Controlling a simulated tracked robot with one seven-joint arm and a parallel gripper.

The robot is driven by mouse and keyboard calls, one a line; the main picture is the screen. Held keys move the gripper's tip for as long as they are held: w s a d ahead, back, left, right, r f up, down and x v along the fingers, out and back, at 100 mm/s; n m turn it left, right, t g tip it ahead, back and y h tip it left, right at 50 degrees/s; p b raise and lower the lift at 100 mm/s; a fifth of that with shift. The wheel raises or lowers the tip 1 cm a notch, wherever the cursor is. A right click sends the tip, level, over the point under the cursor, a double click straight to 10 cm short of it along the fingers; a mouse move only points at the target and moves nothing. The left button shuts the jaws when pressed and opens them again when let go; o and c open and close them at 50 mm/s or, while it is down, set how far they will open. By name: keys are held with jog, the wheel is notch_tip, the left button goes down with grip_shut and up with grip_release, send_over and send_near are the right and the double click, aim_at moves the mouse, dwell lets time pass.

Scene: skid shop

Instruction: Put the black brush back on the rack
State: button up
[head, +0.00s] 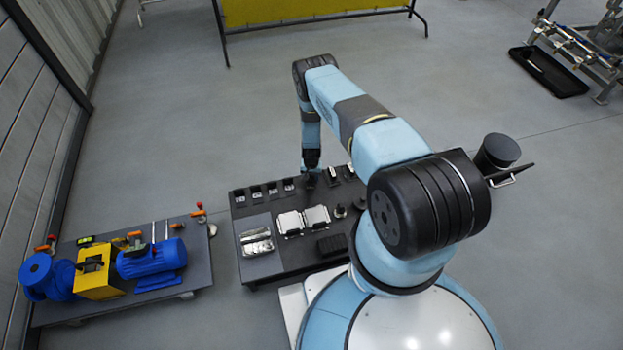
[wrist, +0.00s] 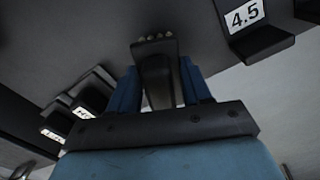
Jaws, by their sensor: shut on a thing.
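In the wrist view, my gripper (wrist: 160,85) is shut on a dark item, which I take to be the black brush (wrist: 157,70). The item sits between the two blue fingers, with a row of small pale ends at its far tip. In the head view, my gripper (head: 311,165) is small and points down over the back edge of the black bench (head: 285,258); the brush cannot be made out there. A row of small labelled black holders (head: 272,188) along the bench's back edge, left of the gripper, may be the rack. One holder, marked 4.5 (wrist: 255,38), is near the gripper in the wrist view.
Silver plates (head: 303,220), a grey tray with metal parts (head: 257,242) and a black block (head: 332,245) are on the bench. A low table (head: 190,290) with a blue motor and yellow guard stands at the left.

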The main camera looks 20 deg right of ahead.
jog(key=shift+f, duration=0.25)
jog(key=o, duration=0.9)
jog(key=shift+o, duration=0.2)
notch_tip(320, 180, up, 12)
jog(key=shift+r, duration=0.1)
